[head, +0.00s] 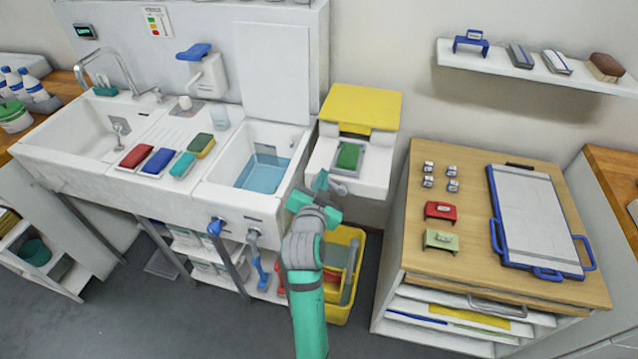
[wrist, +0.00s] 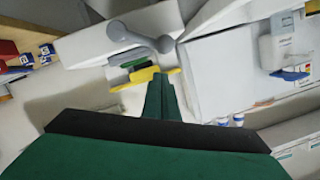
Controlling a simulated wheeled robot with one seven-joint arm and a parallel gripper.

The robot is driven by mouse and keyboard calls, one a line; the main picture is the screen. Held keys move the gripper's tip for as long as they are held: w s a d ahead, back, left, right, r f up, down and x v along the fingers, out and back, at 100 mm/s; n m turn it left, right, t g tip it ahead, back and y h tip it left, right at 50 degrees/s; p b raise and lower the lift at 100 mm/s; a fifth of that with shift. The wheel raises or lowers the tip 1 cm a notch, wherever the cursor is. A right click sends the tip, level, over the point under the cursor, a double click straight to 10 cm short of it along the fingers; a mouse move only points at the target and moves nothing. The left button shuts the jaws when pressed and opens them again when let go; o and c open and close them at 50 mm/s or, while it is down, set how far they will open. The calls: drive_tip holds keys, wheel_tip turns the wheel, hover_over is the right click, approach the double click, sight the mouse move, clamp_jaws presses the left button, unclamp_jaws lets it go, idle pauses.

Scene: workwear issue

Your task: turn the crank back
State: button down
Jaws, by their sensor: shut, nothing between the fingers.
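The crank (head: 338,188) is a grey lever low on the front of the white unit with the yellow lid (head: 362,106). In the wrist view the crank (wrist: 140,36) is a grey arm with a rounded knob at each end. My gripper (head: 320,182) is shut and empty, just left of the crank in the head view. In the wrist view its green fingers (wrist: 162,90) point at the crank's right-hand knob. I cannot tell whether they touch it. My gripper hides part of the unit's front in the head view.
A green pad (head: 349,156) sits in a grey frame on the unit. The sink basin (head: 284,186) with blue water is close on the left. A yellow bucket (head: 342,310) stands below, behind my arm. A wooden-topped cabinet (head: 470,262) stands on the right.

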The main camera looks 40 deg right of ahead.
drive_tip(key=r+v, duration=0.1)
drive_tip(key=v, duration=0.9)
drive_tip(key=shift+s, duration=0.25)
drive_tip(key=shift+d, duration=0.1)
drive_tip(key=s+a+f+n+t+y, duration=0.25)
drive_tip(key=s+a+f+n, duration=0.2)
drive_tip(key=a+f, duration=0.4)
drive_tip(key=s+a+f+n+t+y, duration=0.2)
drive_tip(key=s+a+f+n+y, duration=0.25)
drive_tip(key=a, duration=0.65)
drive_tip(key=s+a+f+n+y, duration=0.1)
drive_tip(key=s+a+n+y, duration=0.1)
drive_tip(key=s+a, duration=0.4)
drive_tip(key=s+a+f+n+y, duration=0.1)
drive_tip(key=s+a, duration=0.5)
drive_tip(key=s, duration=0.6)
drive_tip(key=n+y, duration=0.1)
drive_tip(key=n, duration=0.1)
drive_tip(key=shift+a+n+y, duration=0.2)
drive_tip(key=shift+n+y, duration=0.1)
drive_tip(key=shift+n, duration=0.1)
drive_tip(key=shift+f+t, duration=0.15)
drive_tip(key=shift+t, duration=0.1)
